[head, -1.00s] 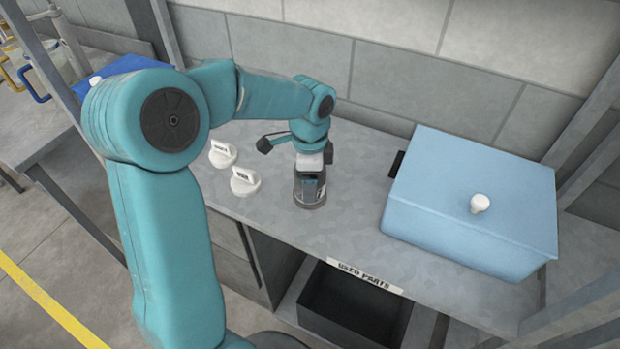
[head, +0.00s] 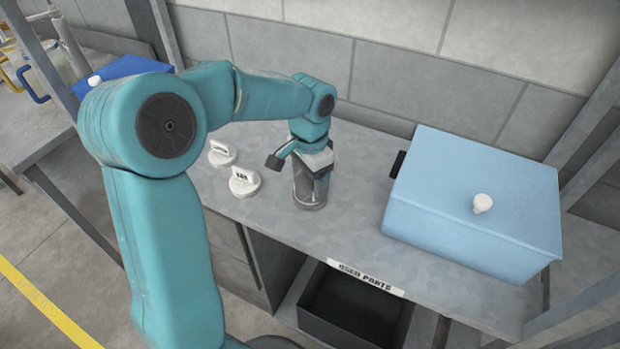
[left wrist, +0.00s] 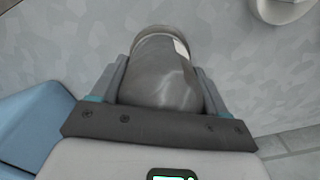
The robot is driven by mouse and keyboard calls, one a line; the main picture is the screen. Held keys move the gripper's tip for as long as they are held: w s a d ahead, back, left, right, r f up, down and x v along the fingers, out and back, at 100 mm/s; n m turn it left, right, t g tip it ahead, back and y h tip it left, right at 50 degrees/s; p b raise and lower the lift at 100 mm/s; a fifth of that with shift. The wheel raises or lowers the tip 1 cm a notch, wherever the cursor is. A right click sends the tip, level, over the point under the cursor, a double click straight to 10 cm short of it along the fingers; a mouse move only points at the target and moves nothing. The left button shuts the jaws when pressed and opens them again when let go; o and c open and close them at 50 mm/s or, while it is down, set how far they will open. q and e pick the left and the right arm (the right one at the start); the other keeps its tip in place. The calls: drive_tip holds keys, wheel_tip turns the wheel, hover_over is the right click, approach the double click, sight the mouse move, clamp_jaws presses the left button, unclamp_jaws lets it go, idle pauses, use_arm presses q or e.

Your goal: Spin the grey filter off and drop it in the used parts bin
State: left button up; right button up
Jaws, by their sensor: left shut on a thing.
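The grey filter (head: 309,190) stands upright on the bench top, under my left gripper (head: 310,180). In the left wrist view the filter (left wrist: 163,75) is a dark grey cylinder with a pale label patch near its far end. My left gripper (left wrist: 163,90) is shut on it, one finger along each side. The used parts bin (head: 350,305) is a dark open box below the bench's front edge, under a white "USED PARTS" label (head: 366,278). What the filter is fixed to, if anything, is hidden. My right gripper is not in view.
Two white labelled knob-like pieces (head: 244,183) (head: 222,154) stand on the bench left of the filter. A light blue box with a white knob (head: 470,205) fills the bench's right side. A blue lid (head: 120,75) is at the far left. Bench space between filter and box is clear.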

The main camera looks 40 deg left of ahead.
use_arm(q)
drive_tip(key=n, duration=0.3)
drive_tip(key=shift+s+d+f, duration=0.15)
drive_tip(key=shift+f, duration=0.15)
